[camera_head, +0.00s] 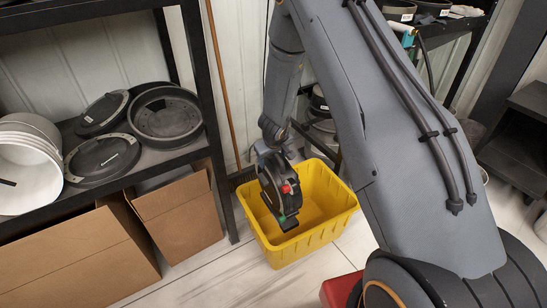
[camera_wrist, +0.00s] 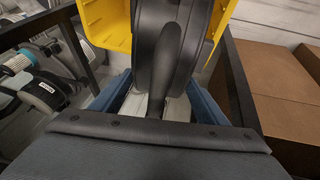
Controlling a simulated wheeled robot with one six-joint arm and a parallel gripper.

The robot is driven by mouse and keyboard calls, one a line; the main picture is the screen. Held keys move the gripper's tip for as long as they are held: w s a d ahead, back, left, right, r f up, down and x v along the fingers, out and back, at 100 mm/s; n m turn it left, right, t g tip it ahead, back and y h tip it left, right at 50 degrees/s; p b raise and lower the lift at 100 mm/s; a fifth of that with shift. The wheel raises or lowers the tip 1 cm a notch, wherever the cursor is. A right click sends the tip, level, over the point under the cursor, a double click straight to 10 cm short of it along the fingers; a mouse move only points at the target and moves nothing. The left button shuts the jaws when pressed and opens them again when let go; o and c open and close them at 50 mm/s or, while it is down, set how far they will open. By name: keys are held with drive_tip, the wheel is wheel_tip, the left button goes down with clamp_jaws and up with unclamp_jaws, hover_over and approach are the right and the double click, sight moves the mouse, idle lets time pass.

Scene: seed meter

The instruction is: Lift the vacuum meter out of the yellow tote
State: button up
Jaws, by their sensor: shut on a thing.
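The vacuum meter (camera_head: 276,186) is a black, disc-shaped unit with a red knob and a green piece at its lower end. In the head view it hangs upright at the yellow tote (camera_head: 326,238), its upper part above the rim. Its lower end shows against the tote's inside; I cannot tell whether it clears the rim. My gripper (camera_head: 271,150) is at the meter's top, shut on it. In the wrist view the black meter (camera_wrist: 163,45) stands between the blue-grey fingers of my gripper (camera_wrist: 160,100), with yellow tote walls (camera_wrist: 103,22) on both sides.
A black shelf (camera_head: 185,150) with dark round pans and white buckets (camera_head: 28,160) stands left of the tote, cardboard boxes (camera_head: 180,215) below it. A broom handle (camera_head: 222,90) leans behind. A red object (camera_head: 340,288) is at the front. Pale floor lies around the tote.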

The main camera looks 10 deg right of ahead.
drive_tip(key=shift+r+p, duration=4.1)
drive_tip(key=shift+p, duration=3.4)
